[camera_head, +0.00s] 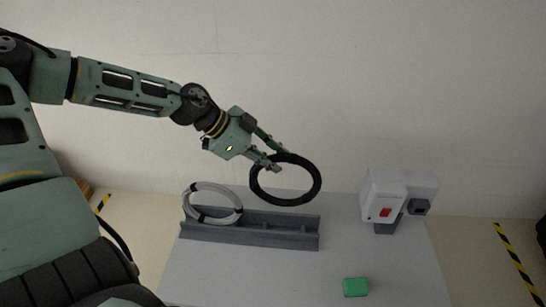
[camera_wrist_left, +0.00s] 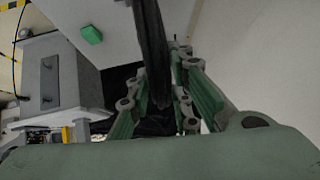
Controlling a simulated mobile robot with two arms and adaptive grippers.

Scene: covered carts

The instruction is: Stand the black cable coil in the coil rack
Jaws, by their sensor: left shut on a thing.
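The black cable coil (camera_head: 313,178) is a ring held in the air by my left gripper (camera_head: 277,160), above the right half of the coil rack. My left gripper is shut on the coil's upper left side. In the left wrist view the coil (camera_wrist_left: 152,40) shows edge-on as a dark band between the fingers (camera_wrist_left: 160,90). The grey coil rack (camera_head: 270,235) is a long low trough on the table. A white-grey coil (camera_head: 238,213) stands in its left end. The right part of the rack looks empty. My right gripper is not in view.
The rack stands on a light grey table (camera_head: 250,280). A green block (camera_head: 355,287) lies near the front right. A white device with a red switch (camera_head: 384,198) stands at the right. The front middle of the table is clear. A plain wall is behind.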

